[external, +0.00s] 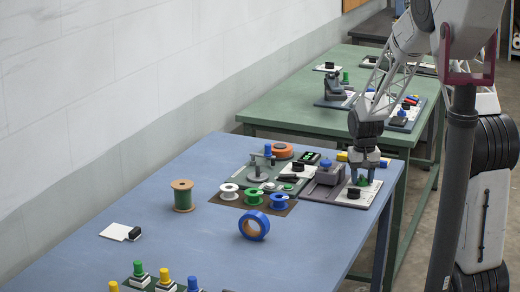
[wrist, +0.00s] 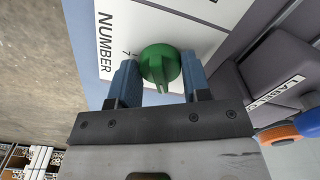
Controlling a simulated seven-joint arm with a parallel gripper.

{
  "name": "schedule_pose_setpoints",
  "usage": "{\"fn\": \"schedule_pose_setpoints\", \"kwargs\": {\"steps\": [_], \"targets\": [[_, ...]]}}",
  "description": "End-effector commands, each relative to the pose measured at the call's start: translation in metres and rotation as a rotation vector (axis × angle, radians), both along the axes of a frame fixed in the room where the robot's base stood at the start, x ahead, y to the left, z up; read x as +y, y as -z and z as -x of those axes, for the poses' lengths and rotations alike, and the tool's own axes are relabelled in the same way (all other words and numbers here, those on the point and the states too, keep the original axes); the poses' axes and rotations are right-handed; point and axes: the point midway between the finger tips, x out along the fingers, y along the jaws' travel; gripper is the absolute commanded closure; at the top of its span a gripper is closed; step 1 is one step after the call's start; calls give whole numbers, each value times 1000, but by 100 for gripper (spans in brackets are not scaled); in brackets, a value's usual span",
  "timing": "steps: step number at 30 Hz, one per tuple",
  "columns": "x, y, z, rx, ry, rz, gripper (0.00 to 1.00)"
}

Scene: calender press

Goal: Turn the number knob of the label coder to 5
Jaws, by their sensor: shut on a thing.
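The green number knob (wrist: 160,64) sits on a white plate (wrist: 197,35) marked "NUMBER", with a "7" and part of another mark visible beside it. My gripper (wrist: 160,78) has its two blue fingers on either side of the knob and is shut on it. The knob's ridge points toward the gripper body in the wrist view. Most of the dial's numbers are hidden, so the setting cannot be read. In the external view the grey label coder (external: 326,176) stands at the table's right edge, with my gripper (external: 365,172) pointing down onto the green knob (external: 363,181).
A black knob (external: 353,193) lies in front of the green one. Left of the coder are green (external: 252,195), blue and white spools and a blue tape roll (external: 254,225). The blue table's (external: 310,245) front right is clear. A green table (external: 290,100) stands behind.

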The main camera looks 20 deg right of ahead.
Motion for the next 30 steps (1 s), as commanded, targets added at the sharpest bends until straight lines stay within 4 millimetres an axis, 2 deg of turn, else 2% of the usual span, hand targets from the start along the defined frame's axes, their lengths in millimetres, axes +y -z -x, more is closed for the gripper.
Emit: {"fn": "schedule_pose_setpoints", "kwargs": {"steps": [21,30], "targets": [[0,0,0,-1,678,0,80],[0,0,0,-1,902,0,80]]}}
